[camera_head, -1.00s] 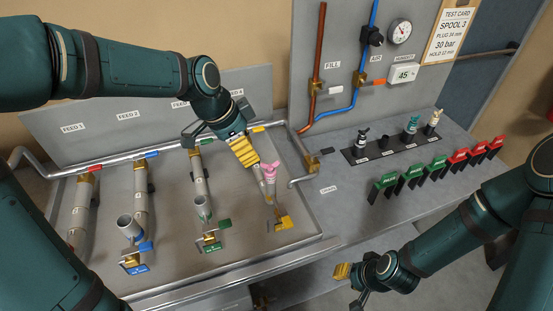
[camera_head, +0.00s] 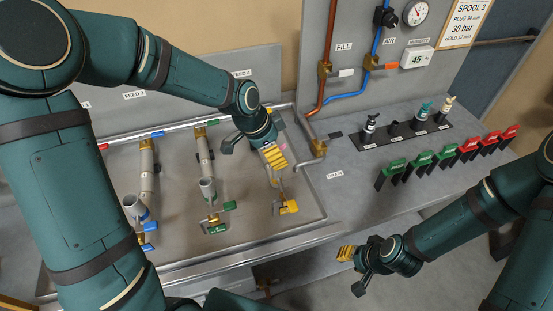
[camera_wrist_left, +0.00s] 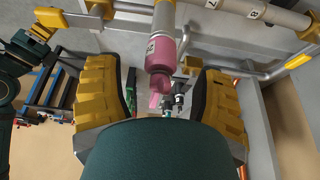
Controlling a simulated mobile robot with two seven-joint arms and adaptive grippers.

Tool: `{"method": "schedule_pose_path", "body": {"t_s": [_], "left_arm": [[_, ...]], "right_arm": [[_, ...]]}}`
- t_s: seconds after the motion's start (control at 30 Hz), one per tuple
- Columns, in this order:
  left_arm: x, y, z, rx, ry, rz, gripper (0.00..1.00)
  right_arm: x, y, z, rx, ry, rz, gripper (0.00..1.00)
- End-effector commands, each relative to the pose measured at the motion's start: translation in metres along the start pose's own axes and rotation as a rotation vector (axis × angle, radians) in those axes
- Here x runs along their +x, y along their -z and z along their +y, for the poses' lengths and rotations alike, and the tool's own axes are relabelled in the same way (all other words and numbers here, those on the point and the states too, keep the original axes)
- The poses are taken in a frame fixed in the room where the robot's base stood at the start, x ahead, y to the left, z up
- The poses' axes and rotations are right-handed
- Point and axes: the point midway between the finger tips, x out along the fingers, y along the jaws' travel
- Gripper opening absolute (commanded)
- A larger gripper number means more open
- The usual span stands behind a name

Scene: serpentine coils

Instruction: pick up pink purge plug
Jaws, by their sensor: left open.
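The pink purge plug (camera_wrist_left: 161,55) sits at the end of a grey pipe in the left wrist view, with its pink winged handle (camera_wrist_left: 158,88) pointing toward my gripper. In the head view only a small pink part (camera_head: 283,147) shows; my gripper hides the rest. My left gripper (camera_head: 273,157) is over the rightmost feed pipe. Its yellow-padded fingers (camera_wrist_left: 160,92) are open, one on each side of the plug in the wrist view, with gaps visible. My right gripper (camera_head: 350,268) is away at the lower right, its jaw opening unclear.
Other feed pipes stand left on the tray (camera_head: 175,235), with blue (camera_head: 149,227) and green (camera_head: 229,206) tabs. A dark rack (camera_head: 397,136) with several fittings stands right. Green and red clamps (camera_head: 440,158) line the bench edge. Red and blue pipes run up the panel behind.

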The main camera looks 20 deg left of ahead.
Motion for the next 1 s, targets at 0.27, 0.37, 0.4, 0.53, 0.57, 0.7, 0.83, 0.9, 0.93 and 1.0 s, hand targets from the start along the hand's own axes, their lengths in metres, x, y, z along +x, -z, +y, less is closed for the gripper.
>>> {"method": "schedule_pose_path", "body": {"t_s": [0.27, 0.37, 0.4, 0.53, 0.57, 0.7, 0.83, 0.9, 0.93, 1.0], "left_arm": [[0.029, 0.002, 0.001, 0.001, 0.0, 0.0, 0.68], [0.029, 0.002, 0.001, 0.001, 0.001, 0.001, 0.68], [0.029, 0.002, 0.0, 0.001, 0.001, 0.001, 0.68], [0.029, 0.002, 0.001, 0.001, 0.001, 0.001, 0.56], [0.029, 0.002, 0.0, 0.0, 0.001, 0.0, 0.45], [0.029, 0.002, 0.0, 0.0, 0.001, 0.0, 0.0], [0.029, 0.002, 0.0, 0.0, 0.001, 0.001, 0.0], [0.029, 0.002, 0.0, 0.0, 0.001, 0.001, 0.0], [0.029, 0.002, 0.0, 0.0, 0.001, 0.001, 0.0], [0.028, 0.002, 0.0, 0.0, 0.001, 0.001, 0.0]], "right_arm": [[0.0, 0.0, 0.0, 0.0, 0.0, 0.0, 0.35], [0.0, 0.0, 0.0, 0.0, 0.0, 0.0, 0.35], [0.0, 0.0, 0.0, 0.0, 0.0, 0.0, 0.35], [0.0, 0.0, 0.0, 0.0, 0.0, 0.0, 0.35], [0.0, 0.0, 0.0, 0.0, 0.0, 0.0, 0.35], [0.0, 0.0, 0.0, 0.0, 0.0, 0.0, 0.35], [0.0, 0.0, 0.0, 0.0, 0.0, 0.0, 0.35], [0.0, 0.0, 0.0, 0.0, 0.0, 0.0, 0.35], [0.0, 0.0, 0.0, 0.0, 0.0, 0.0, 0.35], [0.0, 0.0, 0.0, 0.0, 0.0, 0.0, 0.35]]}}
